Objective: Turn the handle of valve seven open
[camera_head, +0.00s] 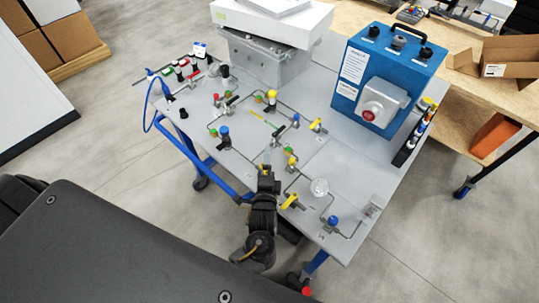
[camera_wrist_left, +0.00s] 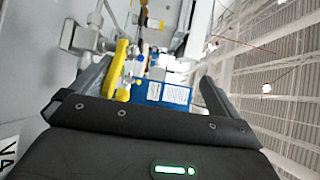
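Valves with coloured handles sit on a grey tabletop (camera_head: 330,158) in the head view. Numbers are too small to read, so I cannot tell which is valve seven. My left gripper (camera_head: 266,172) is low over the front of the table, pointing away from me. A yellow lever handle (camera_head: 290,201) is just to its right, and another yellow handle (camera_head: 291,161) is just beyond its tip. In the left wrist view my gripper (camera_wrist_left: 150,85) is open; a yellow handle (camera_wrist_left: 122,62) shows ahead, near the left finger, contact unclear. My right gripper is not in view.
A blue box with a red knob (camera_head: 377,85) stands at the back right of the table. A grey bin (camera_head: 265,60) with white boxes on top stands at the back. Thin pipes join the valves.

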